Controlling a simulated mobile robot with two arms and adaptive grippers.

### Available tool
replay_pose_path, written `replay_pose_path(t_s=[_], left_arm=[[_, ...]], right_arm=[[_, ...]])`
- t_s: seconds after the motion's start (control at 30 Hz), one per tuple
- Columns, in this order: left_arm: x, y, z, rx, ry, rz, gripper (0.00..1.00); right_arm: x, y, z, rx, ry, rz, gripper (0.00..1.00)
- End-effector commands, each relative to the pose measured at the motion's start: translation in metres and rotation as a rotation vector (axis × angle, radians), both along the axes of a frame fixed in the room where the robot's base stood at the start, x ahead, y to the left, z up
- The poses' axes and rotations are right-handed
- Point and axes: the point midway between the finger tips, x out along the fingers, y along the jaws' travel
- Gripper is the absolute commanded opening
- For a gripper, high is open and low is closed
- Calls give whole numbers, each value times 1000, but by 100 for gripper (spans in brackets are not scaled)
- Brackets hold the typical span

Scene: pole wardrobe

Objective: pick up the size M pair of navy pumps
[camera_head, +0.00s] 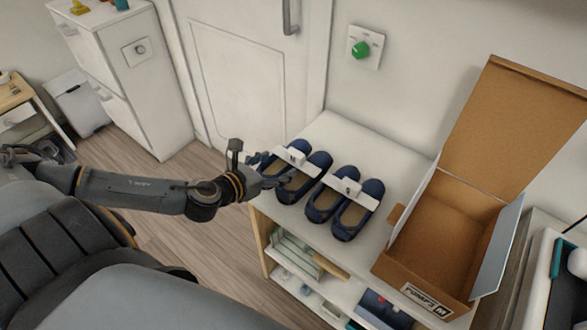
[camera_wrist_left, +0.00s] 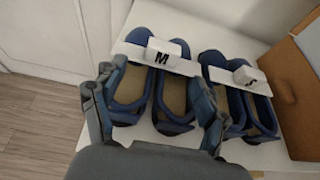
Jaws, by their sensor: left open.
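The size M pair of navy pumps (camera_head: 304,183) lies on the white shelf top at its left, joined by a white band with an M tag (camera_wrist_left: 166,52). A second navy pair (camera_head: 345,203) with an S tag (camera_wrist_left: 246,76) lies to its right. My left gripper (camera_head: 274,174) is at the left side of the M pair and partly covers it. In the left wrist view the left gripper (camera_wrist_left: 157,108) is open, with its fingers on either side of the M pair's near ends. Whether the fingers touch the shoes I cannot tell. My right gripper is not in view.
An open cardboard box (camera_head: 434,242) labelled M stands right of the shoes, its lid raised. The white shelf top (camera_head: 384,158) is clear behind the shoes. Lower shelves hold other items. A white door (camera_head: 247,85) and a cabinet (camera_head: 135,90) stand at the left.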

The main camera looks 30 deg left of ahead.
Motion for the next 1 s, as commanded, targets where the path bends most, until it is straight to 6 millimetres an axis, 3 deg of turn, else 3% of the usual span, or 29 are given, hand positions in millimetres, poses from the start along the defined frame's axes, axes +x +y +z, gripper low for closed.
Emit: replay_pose_path(t_s=[0.33, 0.6, 0.9, 0.93, 1.0], left_arm=[[26, -4, -7, -3, -2, 2, 74], [61, -9, -19, -4, -1, 2, 74], [66, -10, -23, -2, 2, 0, 74], [67, -10, -23, -2, 2, 0, 72], [66, -10, -23, -2, 2, 1, 57]], right_arm=[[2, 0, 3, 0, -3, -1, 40], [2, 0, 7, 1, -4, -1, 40], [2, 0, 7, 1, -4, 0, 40], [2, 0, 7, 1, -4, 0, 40], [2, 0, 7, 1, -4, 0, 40]])
